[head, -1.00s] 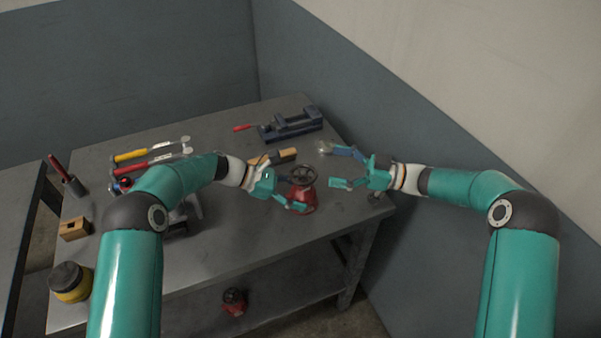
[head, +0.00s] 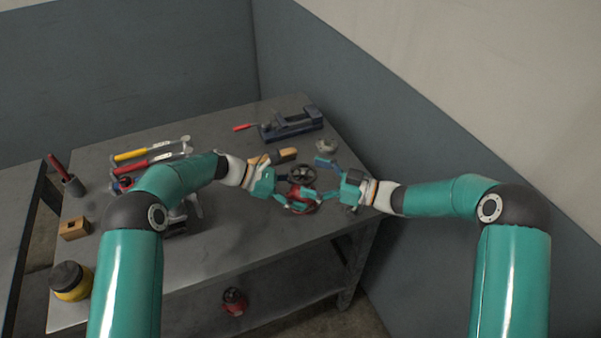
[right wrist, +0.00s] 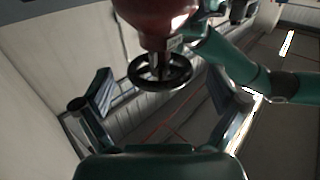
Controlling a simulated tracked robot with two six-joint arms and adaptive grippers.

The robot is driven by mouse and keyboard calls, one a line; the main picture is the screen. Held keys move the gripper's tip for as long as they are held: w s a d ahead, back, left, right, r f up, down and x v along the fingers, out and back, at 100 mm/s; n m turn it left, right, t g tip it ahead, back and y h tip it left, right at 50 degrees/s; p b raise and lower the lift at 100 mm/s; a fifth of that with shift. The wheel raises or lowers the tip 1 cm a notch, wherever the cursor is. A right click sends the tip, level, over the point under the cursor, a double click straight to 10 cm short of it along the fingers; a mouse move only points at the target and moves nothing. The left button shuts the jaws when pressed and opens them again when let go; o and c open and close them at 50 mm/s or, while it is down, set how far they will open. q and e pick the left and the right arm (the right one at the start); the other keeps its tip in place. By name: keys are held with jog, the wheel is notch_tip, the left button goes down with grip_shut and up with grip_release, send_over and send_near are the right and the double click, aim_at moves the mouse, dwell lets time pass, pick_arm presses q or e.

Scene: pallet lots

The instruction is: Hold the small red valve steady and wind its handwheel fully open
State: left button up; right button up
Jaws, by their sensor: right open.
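A red valve (head: 301,194) with a dark handwheel (head: 302,174) on top stands near the table's right front edge. My left gripper (head: 294,193) has its fingers around the red body, one in front of it; the far finger is partly hidden. My right gripper (head: 316,179) is open and empty, just right of the valve, its fingers pointing at it. In the right wrist view the handwheel (right wrist: 160,72) shows ahead between my right fingers, apart from both, with the red body (right wrist: 158,18) at the top edge.
A second red valve (head: 234,301) is on the lower shelf. A blue vise (head: 291,124), a wooden-handled tool (head: 285,155) and a small round metallic thing (head: 326,146) lie behind. Hammers (head: 150,155), a wooden block (head: 74,229) and a yellow jar (head: 71,282) are at left. A wall (head: 440,160) rises at right.

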aim_at(300, 172)
jog(key=shift+x, duration=1.5)
jog(key=c, duration=1.2)
jog(key=shift+o, duration=0.2)
jog(key=shift+n+g, duration=0.4)
jog(key=shift+g, duration=0.2)
jog(key=shift+r+n+g+y, duration=0.1)
jog(key=shift+n+g+y, duration=0.2)
jog(key=shift+n+g, duration=1.15)
jog(key=shift+n+g+y, duration=0.3)
jog(key=shift+n+g, duration=0.55)
jog(key=shift+g, duration=1.2)
jog(key=shift+s+n+g, duration=0.1)
jog(key=shift+n+g, duration=0.3)
jog(key=shift+g, duration=0.3)
